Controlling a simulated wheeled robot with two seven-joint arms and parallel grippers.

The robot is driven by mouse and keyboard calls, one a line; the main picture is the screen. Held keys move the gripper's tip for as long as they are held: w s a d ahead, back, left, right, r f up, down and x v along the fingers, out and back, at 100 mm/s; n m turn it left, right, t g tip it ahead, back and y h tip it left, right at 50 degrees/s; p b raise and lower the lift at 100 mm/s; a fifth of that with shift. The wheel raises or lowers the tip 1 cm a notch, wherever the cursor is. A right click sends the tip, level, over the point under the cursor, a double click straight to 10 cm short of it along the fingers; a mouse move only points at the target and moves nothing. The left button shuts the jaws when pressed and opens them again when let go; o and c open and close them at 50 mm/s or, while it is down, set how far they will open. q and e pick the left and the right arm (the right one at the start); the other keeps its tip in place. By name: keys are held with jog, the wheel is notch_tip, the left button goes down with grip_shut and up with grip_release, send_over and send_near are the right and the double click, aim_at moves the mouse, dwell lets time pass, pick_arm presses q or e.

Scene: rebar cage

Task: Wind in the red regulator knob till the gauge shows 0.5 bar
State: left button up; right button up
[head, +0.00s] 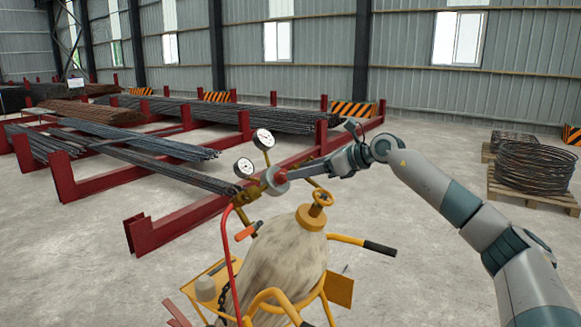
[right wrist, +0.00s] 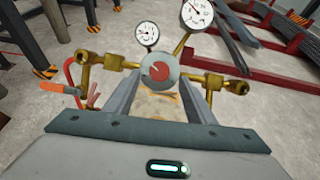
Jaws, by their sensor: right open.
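The red regulator knob (head: 280,176) is on the front of the brass regulator on top of the gas cylinder (head: 285,255). In the right wrist view the knob (right wrist: 158,72) shows as a grey disc with a red centre. My right gripper (head: 291,174) reaches in from the right. Its open fingers (right wrist: 158,92) lie either side of the knob; I cannot tell whether they touch it. Two white dial gauges stand above: an upper one (head: 263,139) and a lower one (head: 243,167). They also show as the larger dial (right wrist: 196,14) and smaller dial (right wrist: 147,33); their readings are too small to tell. My left gripper is out of view.
A red hose (head: 228,250) and an orange-handled part (head: 248,231) hang at the left. The yellow trolley handle (head: 365,244) sticks out right. Red racks of rebar (head: 190,208) stand behind.

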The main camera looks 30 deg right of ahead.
aim_at(282, 176)
jog(key=shift+p+x, duration=0.7)
jog(key=shift+x, duration=1.65)
jog(key=shift+c, duration=0.3)
jog(key=c, duration=1)
